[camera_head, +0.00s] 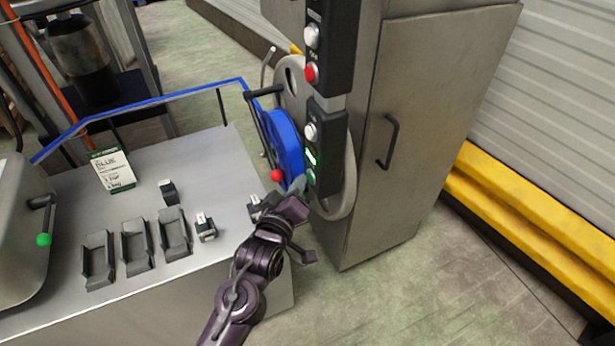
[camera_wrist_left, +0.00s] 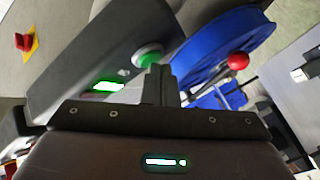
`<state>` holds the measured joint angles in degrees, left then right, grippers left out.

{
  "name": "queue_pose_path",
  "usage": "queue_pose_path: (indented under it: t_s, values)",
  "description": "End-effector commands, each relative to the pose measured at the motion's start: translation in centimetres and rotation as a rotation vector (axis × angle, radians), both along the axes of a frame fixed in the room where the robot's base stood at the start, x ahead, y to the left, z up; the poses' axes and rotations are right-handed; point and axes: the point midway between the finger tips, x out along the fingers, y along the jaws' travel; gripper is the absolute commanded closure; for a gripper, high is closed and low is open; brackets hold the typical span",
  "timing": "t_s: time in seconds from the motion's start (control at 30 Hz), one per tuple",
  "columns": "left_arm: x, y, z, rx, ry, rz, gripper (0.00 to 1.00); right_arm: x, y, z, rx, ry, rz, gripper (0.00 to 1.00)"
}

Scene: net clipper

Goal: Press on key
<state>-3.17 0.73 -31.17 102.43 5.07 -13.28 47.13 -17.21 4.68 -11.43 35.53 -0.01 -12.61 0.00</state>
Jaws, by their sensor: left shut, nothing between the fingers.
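A dark control panel (camera_head: 325,140) on the grey cabinet carries a green button (camera_head: 311,177) at its lower end, below a lit green display (camera_head: 311,157). A white button (camera_head: 310,132) sits higher on it. In the left wrist view the green button (camera_wrist_left: 149,58) is just beyond my fingertips, with the lit display (camera_wrist_left: 109,86) to its left. My left gripper (camera_head: 299,186) is shut and empty, with its fingertips (camera_wrist_left: 158,82) close to the green button. I cannot tell whether they touch it. My right gripper is not in view.
A blue reel (camera_head: 284,142) with a red knob (camera_head: 277,176) is close beside the panel. An upper panel has a white button (camera_head: 312,35) and a red button (camera_head: 311,73). A metal table (camera_head: 200,160) with black holders is at left. Floor is clear at lower right.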

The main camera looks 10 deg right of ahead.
Motion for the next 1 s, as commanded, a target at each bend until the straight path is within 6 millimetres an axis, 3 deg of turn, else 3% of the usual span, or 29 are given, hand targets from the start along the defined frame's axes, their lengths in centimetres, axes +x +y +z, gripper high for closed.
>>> queue_pose_path:
  t_s: [0.5, 1.0]
  values:
    - [0.1, -0.3, 0.0, 0.0, 0.0, -0.001, 1.0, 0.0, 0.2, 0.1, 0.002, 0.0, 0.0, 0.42]
    - [-0.5, 1.3, 0.0, 0.001, 0.0, -0.001, 1.0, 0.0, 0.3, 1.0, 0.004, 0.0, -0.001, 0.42]
